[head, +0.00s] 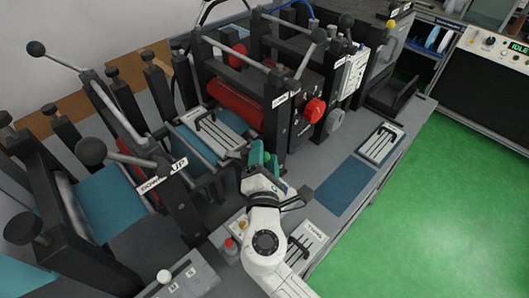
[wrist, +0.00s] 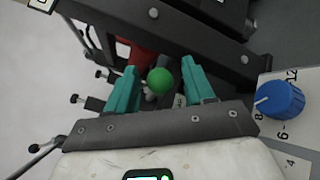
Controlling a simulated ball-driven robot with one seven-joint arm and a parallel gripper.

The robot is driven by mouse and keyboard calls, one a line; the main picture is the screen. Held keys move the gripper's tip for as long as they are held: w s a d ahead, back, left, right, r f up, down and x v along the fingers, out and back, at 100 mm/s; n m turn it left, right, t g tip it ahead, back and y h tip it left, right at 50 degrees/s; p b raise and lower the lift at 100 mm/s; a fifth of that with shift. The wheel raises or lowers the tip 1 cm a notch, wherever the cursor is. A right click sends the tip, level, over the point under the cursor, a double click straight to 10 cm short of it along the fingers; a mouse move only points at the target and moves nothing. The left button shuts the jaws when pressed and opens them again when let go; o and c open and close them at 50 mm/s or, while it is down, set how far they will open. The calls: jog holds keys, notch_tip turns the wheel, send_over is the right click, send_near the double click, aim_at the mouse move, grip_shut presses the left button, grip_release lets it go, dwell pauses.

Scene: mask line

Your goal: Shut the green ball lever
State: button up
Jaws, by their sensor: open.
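The green ball (wrist: 160,81) of the lever shows in the wrist view between the two teal fingers of my gripper (wrist: 159,68). The fingers stand open with a gap on each side of the ball. I cannot tell whether the ball is level with the fingertips or beyond them. The lever's rod is mostly hidden behind the ball. In the head view my gripper (head: 263,158) is beside the dark frame of the machine, and its fingers and arm make the ball hard to make out there.
A red knob (head: 315,110) and red roller (head: 238,103) are on the machine near my gripper. A black ball lever (head: 91,151) stands at left. A blue dial (wrist: 279,99) is right of my fingers. A blue mat (head: 343,183) lies on the bench; green floor (head: 440,210) is clear.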

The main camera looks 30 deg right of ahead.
jog(key=shift+w+d, duration=0.15)
jog(key=shift+w, duration=0.1)
jog(key=shift+c, duration=0.4)
jog(key=c, duration=0.9)
